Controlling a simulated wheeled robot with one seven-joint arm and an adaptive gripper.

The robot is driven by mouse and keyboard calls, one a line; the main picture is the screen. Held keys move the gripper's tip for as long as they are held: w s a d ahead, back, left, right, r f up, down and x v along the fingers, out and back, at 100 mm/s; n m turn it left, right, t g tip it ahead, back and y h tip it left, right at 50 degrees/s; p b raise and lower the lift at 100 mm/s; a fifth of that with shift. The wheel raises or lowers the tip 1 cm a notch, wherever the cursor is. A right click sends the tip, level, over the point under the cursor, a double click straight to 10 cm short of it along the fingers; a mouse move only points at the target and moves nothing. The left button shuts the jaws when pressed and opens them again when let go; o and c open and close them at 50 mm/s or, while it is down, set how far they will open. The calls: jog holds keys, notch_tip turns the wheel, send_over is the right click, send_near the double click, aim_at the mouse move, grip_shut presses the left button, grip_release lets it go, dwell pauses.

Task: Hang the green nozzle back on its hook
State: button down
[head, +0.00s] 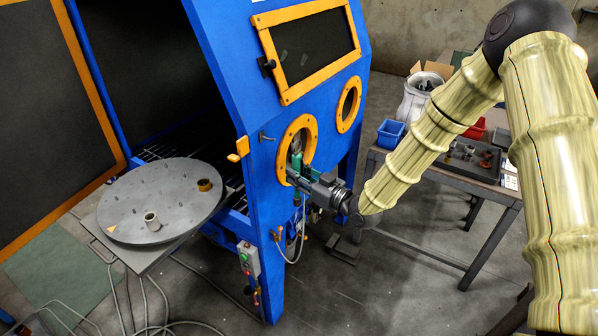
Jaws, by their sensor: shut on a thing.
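The green nozzle (297,162) is in front of the left orange-ringed port of the blue blast cabinet (225,60). My gripper (296,177) reaches in from the right and is shut on the nozzle, its fingers hiding part of it. A small grey peg, which looks like the hook (266,137), sticks out of the blue panel to the upper left of the nozzle. The nozzle is apart from this peg. A pale hose (297,252) hangs in a loop below the gripper; where it joins the nozzle is hard to make out.
The cabinet door stands open at left, with a round grey turntable (160,195) bearing two small ring-like parts. A control box (248,259) hangs on the cabinet's front edge. A workbench (440,178) with bins and a tray stands right, behind my arm. Floor between is mostly clear.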

aim_at(265, 165)
jog(key=shift+w+a, duration=0.15)
jog(key=shift+a, duration=0.05)
jog(key=shift+s+a+f+p+x, duration=0.1)
jog(key=shift+s+a+f+x, duration=0.05)
jog(key=shift+x, duration=1)
jog(key=shift+s+a+f+p+x, duration=0.1)
jog(key=shift+x, duration=1.05)
jog(key=shift+s+a+f+p+x, duration=0.1)
jog(key=shift+s+a+f+x, duration=0.05)
jog(key=shift+x, duration=1)
jog(key=shift+w+a+f+b, duration=0.45)
jog(key=shift+a+f+b, duration=0.15)
jog(key=shift+b, duration=0.35)
jog(key=c, duration=1.1)
grip_release()
jog(key=shift+c, duration=0.2)
